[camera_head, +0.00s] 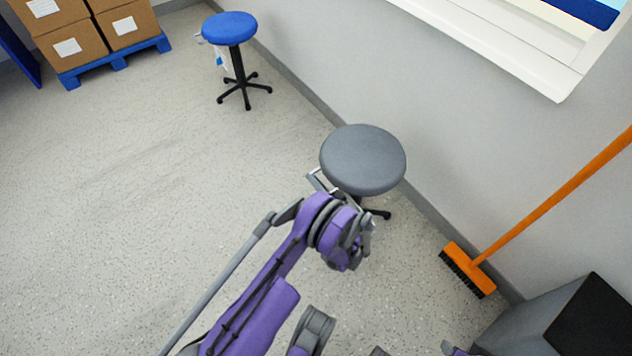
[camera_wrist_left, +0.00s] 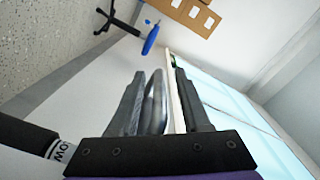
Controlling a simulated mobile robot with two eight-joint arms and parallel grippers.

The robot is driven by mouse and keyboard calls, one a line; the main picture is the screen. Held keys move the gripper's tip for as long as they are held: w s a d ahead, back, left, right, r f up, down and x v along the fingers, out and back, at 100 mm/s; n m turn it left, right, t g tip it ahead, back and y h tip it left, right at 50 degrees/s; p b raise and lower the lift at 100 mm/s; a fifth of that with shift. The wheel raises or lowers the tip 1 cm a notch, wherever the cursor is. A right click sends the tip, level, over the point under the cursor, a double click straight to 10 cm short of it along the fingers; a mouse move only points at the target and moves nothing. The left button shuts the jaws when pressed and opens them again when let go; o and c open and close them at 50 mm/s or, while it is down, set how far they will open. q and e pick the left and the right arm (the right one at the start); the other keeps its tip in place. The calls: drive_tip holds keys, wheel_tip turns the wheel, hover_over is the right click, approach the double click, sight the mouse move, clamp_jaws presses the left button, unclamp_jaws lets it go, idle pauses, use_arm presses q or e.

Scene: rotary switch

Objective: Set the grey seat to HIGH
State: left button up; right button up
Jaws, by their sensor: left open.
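The grey seat (camera_head: 363,160) is a round stool top on a dark base near the wall in the head view. My left arm's wrist is just below the seat's near left side. A pale metal piece (camera_head: 318,181) sticks out there; I cannot tell whether it is the seat's lever. In the left wrist view my left gripper (camera_wrist_left: 157,80) is open, its two dark fingers apart. A grey, shiny strip (camera_wrist_left: 156,105) shows between the fingers; I cannot tell whether they touch it. A white label (camera_wrist_left: 62,150), partly hidden and reading "OW", is at lower left. My right gripper is not in view.
A blue stool (camera_head: 230,28) stands farther back along the wall. Boxes (camera_head: 70,40) sit on a blue pallet (camera_head: 118,62) at upper left. An orange broom (camera_head: 555,195) leans at right, beside a dark grey box (camera_head: 550,318). The floor at left is clear.

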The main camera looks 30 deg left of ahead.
use_arm(q)
clamp_jaws()
idle(1.4)
